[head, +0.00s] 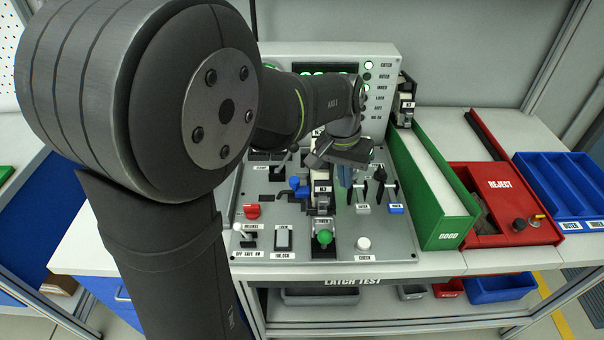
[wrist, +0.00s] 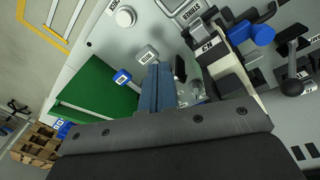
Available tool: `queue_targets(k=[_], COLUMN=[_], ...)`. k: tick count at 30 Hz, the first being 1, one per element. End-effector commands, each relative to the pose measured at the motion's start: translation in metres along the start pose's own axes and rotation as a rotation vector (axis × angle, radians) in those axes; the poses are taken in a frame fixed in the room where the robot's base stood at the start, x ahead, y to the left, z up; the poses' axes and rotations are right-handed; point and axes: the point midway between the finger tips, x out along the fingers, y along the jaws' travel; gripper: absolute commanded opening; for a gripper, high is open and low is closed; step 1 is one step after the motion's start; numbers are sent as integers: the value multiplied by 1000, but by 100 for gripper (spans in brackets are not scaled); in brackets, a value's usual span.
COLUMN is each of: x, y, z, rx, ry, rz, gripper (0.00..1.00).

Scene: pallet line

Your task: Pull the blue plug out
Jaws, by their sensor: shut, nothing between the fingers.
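The blue plug (head: 299,187) sits at the left side of the upright K3 unit (head: 321,192) on the test panel. In the wrist view the blue plug (wrist: 254,33) shows at the upper right, against the side of the K3 unit (wrist: 222,64). It appears seated there, but the joint itself is hard to see. My gripper (head: 345,182) is to the right of the K3 unit, apart from the plug, with the unit between them. Its blue-grey fingers (wrist: 158,86) are shut and empty, pointing down toward the panel.
The panel (head: 278,210) carries a green knob (head: 324,238), a red button (head: 252,211), a white button (head: 363,243) and black levers (head: 380,183). A green GOOD bin (head: 440,220) and red REJECT bin (head: 498,184) stand right. Another unit (head: 404,105) stands behind the green bin.

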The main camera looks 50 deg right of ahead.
Motion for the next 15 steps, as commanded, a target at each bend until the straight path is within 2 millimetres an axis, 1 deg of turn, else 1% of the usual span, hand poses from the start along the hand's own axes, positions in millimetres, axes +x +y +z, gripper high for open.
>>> queue_targets(k=[1,3,9,15], x=[-2,-4,-13,-21], y=[-14,-31,-77,-119], z=[-3,-7,-15,-18], rx=[52,145,398,620], ry=[11,27,92,159], rz=[13,29,59,60], gripper=[0,0,0,0])
